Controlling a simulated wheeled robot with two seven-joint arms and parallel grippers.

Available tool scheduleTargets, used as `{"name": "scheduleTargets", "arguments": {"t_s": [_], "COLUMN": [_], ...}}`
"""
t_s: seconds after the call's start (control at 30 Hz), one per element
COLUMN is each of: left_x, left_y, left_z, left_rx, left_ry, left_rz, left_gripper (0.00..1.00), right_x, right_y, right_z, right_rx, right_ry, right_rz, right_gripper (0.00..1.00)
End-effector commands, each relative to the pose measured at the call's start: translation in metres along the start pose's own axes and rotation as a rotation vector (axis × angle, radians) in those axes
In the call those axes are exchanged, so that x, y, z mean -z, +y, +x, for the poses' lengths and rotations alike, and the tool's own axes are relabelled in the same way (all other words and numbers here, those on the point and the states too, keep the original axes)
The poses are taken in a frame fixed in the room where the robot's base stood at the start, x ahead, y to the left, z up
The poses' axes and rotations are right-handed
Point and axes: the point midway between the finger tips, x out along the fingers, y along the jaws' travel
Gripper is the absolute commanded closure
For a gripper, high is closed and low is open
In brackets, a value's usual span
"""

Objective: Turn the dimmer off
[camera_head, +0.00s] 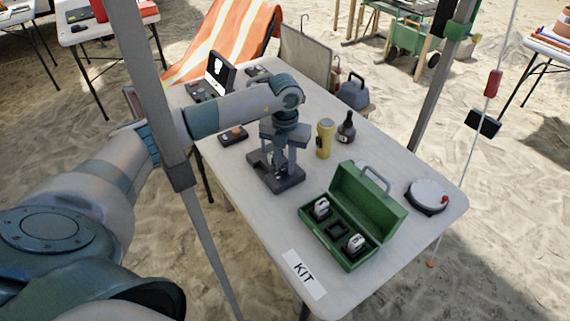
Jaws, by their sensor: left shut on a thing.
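My left gripper (280,158) points down at a dark grey device with a flat base (289,184) on the white table. It is shut on a part at the top of this device, and the fingers hide that part. I cannot tell for certain whether this device is the dimmer, or what its setting is. A small dark box with an orange-red knob (233,135) lies left of the gripper, apart from it. My right gripper is not in view.
An open green toolbox (376,207) with white items stands at the front right, near the KIT label (304,274). A yellow flashlight (324,139) and dark bottle (346,128) stand right of the gripper. A round device (428,195) sits at the right. Grey poles stand close by.

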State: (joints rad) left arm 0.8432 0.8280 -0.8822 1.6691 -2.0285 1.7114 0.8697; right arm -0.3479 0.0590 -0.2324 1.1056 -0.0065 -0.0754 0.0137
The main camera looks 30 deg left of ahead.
Motion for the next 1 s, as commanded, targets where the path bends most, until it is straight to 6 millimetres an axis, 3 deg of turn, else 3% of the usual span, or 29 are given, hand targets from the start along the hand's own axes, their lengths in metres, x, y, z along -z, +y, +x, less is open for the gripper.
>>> {"name": "scheduleTargets", "arguments": {"t_s": [0.27,0.63,0.67,0.7,1.0], "left_x": [-0.001,-0.001,-0.001,-0.001,0.0], "left_y": [0.001,0.001,0.001,0.001,0.0], "left_z": [-0.001,-0.001,-0.001,-0.001,-0.001], "left_rx": [0.0,0.0,0.0,-0.001,0.0], "left_ry": [-0.003,-0.003,-0.003,-0.003,-0.001], "left_rz": [-0.064,-0.068,-0.068,-0.068,-0.066], "left_gripper": [1.0,1.0,0.72,0.62,0.6], "right_x": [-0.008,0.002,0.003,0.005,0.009], "right_y": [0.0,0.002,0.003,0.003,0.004], "right_z": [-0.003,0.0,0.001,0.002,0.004], "right_rx": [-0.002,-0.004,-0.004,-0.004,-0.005], "right_ry": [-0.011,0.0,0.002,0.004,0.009], "right_rz": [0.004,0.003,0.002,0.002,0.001], "right_gripper": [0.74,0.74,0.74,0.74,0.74]}}
